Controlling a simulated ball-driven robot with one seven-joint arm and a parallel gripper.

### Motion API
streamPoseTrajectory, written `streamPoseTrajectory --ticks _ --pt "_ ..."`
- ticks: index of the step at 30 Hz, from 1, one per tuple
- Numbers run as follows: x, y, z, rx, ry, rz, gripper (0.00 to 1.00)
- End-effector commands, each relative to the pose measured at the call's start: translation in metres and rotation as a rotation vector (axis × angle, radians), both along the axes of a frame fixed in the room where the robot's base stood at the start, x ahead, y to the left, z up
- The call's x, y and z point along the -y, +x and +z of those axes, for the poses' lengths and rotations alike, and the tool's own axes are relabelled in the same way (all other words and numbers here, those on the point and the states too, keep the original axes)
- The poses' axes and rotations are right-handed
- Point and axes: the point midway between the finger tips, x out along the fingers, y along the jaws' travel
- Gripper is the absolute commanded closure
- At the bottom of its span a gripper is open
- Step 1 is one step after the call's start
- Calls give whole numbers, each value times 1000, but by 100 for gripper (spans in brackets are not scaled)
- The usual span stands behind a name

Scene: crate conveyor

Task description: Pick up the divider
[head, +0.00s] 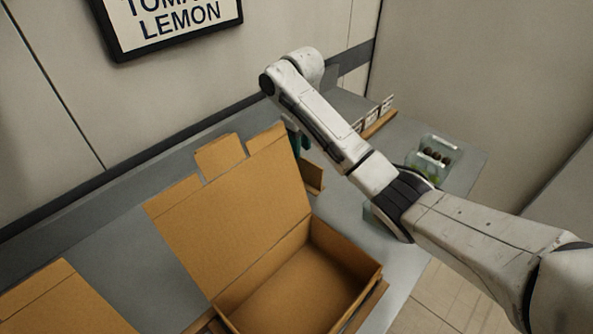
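My arm reaches from the lower right up to the back wall, and its far end bends down behind the raised lid of an open cardboard box (345,259). A small dark teal part shows between the lid and my arm; it may belong to my gripper, but the fingers are hidden. A brown cardboard piece (314,179) stands just behind the box, partly covered by the lid and arm. I cannot tell whether it is the divider. No other piece is clearly a divider. The open box looks empty inside.
Another cardboard box (62,303) is at the lower left. A clear container (433,158) with dark and green round items stands at the right of the grey counter (468,160). A sign (176,22) reading LEMON hangs above.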

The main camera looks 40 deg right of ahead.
Motion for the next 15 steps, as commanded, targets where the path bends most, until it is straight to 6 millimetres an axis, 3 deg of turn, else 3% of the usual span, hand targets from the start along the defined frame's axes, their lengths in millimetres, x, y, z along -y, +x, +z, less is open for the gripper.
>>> streamPoseTrajectory --ticks 1,4,15 --pt "-1 0 -13 -1 2 1 64" --pt "-1 0 -27 -2 1 0 64" --pt "0 1 -63 -4 0 0 64"
